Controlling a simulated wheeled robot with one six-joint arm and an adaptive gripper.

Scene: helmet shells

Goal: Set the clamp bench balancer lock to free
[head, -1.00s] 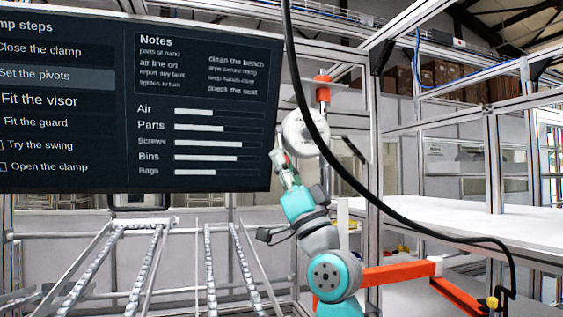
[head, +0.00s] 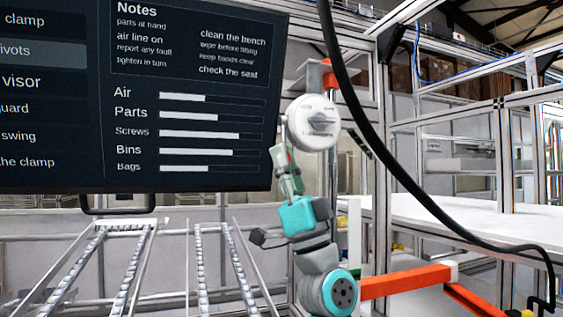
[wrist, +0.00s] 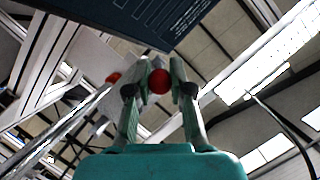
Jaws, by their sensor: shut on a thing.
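The balancer (head: 313,122) is a round white housing with a grey dial on its face, hanging beside an upright post in the head view. My gripper (head: 284,152) is at the housing's left side, reaching up from below. In the wrist view my gripper (wrist: 158,72) has its two fingers on either side of a round red knob (wrist: 159,82), shut on it. I take this knob to be the balancer lock, but its link to the housing is hard to see. The knob is hidden in the head view, and the lock's setting cannot be read.
A dark screen (head: 190,70) stands close on the left; its edge also shows above the fingers in the wrist view (wrist: 150,15). A thick black hose (head: 375,140) crosses right of the balancer. Roller rails (head: 200,265) lie lower left, a white shelf (head: 470,220) at right.

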